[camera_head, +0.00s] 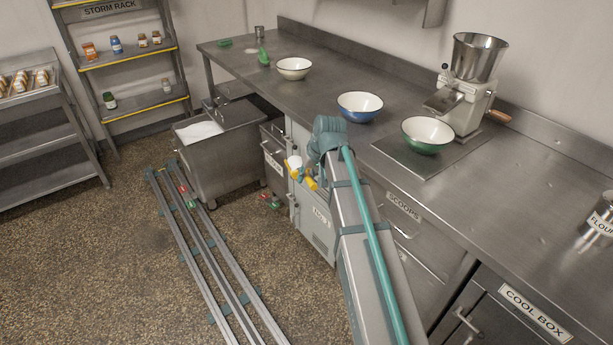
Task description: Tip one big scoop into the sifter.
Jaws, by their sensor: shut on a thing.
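My gripper (304,175) is low in front of the counter, left of my arm and mostly hidden by it. It is shut on a yellow scoop (311,184), whose bowl shows white contents that look like flour. The fingertips are too small to make out clearly. What looks like the sifter (470,95) stands on the counter at the back right, a pale machine with a steel hopper and a wooden-handled crank. The scoop is well to its left and lower. The inside of the hopper is only partly visible.
A steel flour bin (222,152) stands on the floor to the left. A cream bowl (293,68), a blue bowl (360,106) and a green bowl (427,135) stand on the counter (545,190). A flour canister (599,222) is at the right edge.

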